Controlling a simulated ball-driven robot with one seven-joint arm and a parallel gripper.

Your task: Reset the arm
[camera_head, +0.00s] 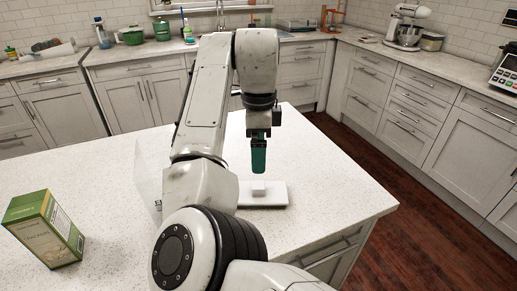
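My arm reaches forward from the bottom of the view over the white island counter (115,160), bends at a high elbow and hangs down. My gripper (258,157) is at its end, pointing down, with a dark green piece at its tip. I see it from behind and side-on, so the gap between the fingers is hidden. It hangs just above a small white block on a flat white board (272,199), apparently clear of it.
A green and yellow box (45,229) stands at the counter's left front. A clear sheet or container (149,181) is partly hidden behind my arm. The counter's right edge drops to a wooden floor (400,220). Back counters hold a green pot (131,36) and a mixer (406,27).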

